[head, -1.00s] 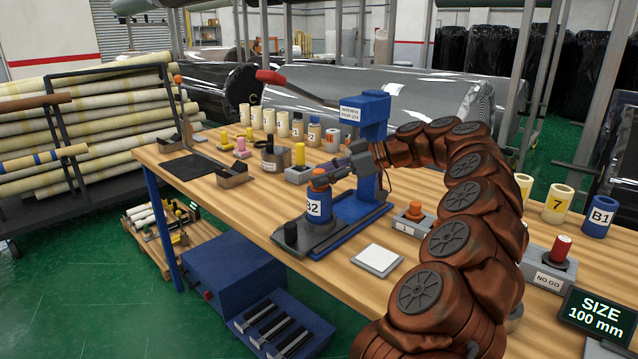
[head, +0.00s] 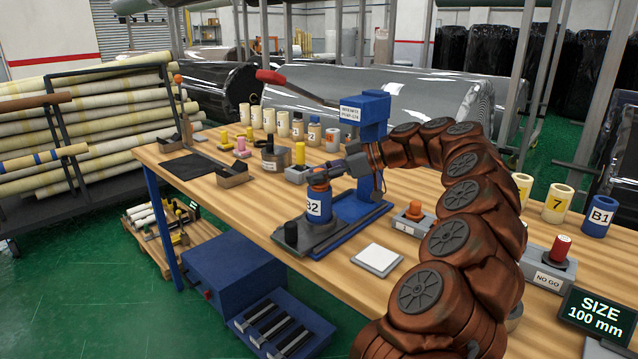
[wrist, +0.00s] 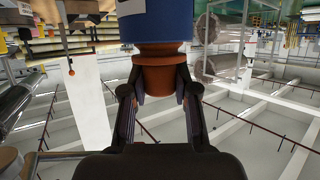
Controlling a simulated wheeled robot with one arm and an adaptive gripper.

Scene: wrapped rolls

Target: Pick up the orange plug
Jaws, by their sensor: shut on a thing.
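The orange plug (head: 319,187) is at the top end of the blue roll marked B2 (head: 317,208), which stands upright on the grey base of the blue press. My gripper (head: 323,179) is at the plug, just above the roll. In the wrist view, my gripper (wrist: 160,88) has a finger on each side of the orange plug (wrist: 160,72) and is shut on it. The blue roll (wrist: 158,22) is right beside the plug's far end there. I cannot tell how deep the plug sits in the roll.
The blue press column (head: 374,130) rises close behind my gripper. A grey box with an orange knob (head: 414,209) and a white pad (head: 377,260) are to the right. Several pale rolls line the table's back.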

